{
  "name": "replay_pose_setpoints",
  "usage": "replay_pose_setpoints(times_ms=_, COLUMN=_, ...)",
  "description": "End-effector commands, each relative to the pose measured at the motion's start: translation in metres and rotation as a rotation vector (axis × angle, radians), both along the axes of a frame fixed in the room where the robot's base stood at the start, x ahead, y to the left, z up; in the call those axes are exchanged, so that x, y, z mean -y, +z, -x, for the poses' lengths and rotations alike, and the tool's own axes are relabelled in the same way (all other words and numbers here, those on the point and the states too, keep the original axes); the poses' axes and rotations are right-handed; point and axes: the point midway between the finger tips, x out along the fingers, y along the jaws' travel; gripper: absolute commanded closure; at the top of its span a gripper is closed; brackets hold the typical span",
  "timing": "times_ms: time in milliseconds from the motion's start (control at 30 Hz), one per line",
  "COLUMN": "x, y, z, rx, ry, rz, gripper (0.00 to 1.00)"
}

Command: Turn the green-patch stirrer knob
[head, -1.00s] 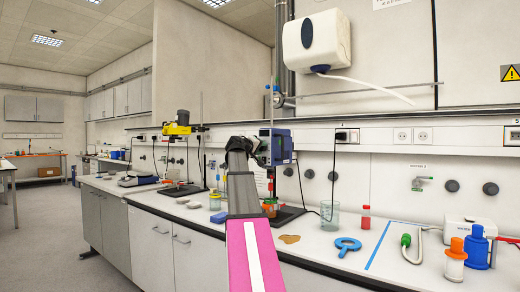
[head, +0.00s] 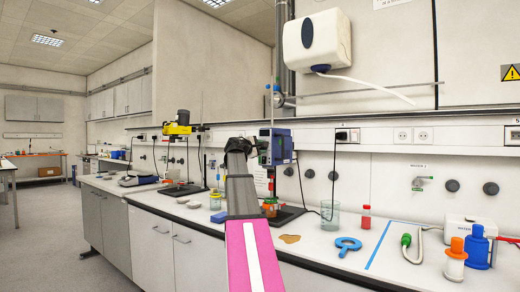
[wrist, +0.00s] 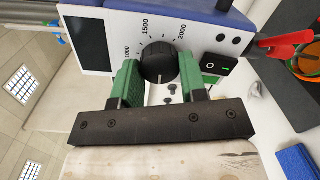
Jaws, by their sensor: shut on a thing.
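The black stirrer knob (wrist: 158,62) sits on the white front panel of a blue stirrer, with a printed speed scale around it. My gripper (wrist: 160,72) is shut on the knob, one green finger on each side of it.
A second, yellow stirrer (head: 178,129) stands further left. A blue block (wrist: 297,162) shows in the wrist view.

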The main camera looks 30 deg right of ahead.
Motion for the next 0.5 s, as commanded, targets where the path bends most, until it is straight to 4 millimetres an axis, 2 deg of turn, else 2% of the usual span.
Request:
replay_pose_setpoints(times_ms=200, x=-0.0004, y=-0.0013, z=0.0004, rx=-0.173, ry=0.0, rz=0.07, gripper=0.84)
replay_pose_setpoints(times_ms=500, x=-0.0003, y=-0.0016, z=0.0005, rx=-0.344, ry=0.0, rz=0.142, gripper=0.84)
